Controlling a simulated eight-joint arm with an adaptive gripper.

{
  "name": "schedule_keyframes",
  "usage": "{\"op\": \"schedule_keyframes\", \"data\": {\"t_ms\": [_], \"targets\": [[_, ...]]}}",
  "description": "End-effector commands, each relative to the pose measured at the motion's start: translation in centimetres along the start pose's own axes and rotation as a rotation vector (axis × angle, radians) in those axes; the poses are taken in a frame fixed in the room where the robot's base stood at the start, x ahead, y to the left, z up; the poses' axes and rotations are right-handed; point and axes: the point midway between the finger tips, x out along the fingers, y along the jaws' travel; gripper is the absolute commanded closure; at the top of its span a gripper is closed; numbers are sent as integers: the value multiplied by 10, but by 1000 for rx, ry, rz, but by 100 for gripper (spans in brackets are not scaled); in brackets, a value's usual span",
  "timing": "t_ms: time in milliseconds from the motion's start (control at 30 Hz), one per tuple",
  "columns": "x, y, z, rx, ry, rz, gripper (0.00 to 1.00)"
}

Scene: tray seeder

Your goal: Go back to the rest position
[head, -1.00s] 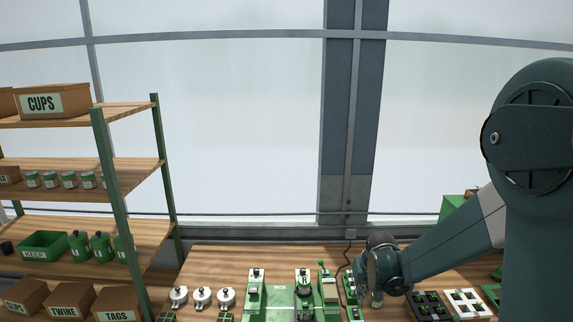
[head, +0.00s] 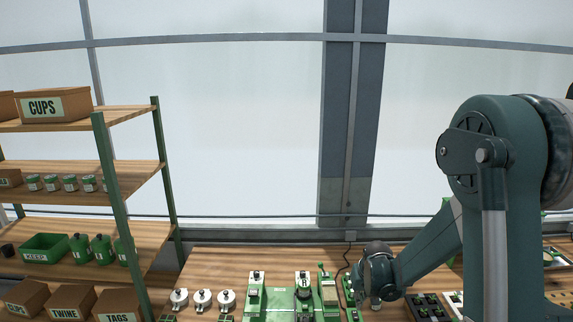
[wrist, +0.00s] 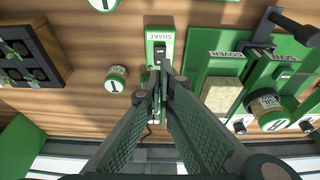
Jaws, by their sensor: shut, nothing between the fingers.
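My gripper (wrist: 163,72) shows in the wrist view with its two dark fingers converging and their tips together, empty. The tips are over the lower part of a green panel marked SHAKE (wrist: 160,38); I cannot tell whether they touch it. The green seeder (head: 268,312) stands left of my wrist in the head view. Its parts marked COVER and SOW show right of my fingers in the wrist view.
A small jar marked 1 (wrist: 116,78) stands close left of my fingers. A dark tray (head: 428,305) lies right of my wrist. Three white-lidded pots (head: 202,299) stand on the bench's left. A shelf (head: 135,170) with boxes and cans stands far left. A cable runs behind my wrist.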

Motion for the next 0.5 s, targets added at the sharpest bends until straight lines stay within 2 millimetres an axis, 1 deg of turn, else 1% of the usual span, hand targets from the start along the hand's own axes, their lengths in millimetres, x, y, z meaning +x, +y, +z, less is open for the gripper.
{"op": "schedule_keyframes", "data": {"t_ms": [267, 500], "targets": [[5, 0, 2, 0, 0, 0, 100], [21, 0, 6, 0, 0, 0, 100]]}}
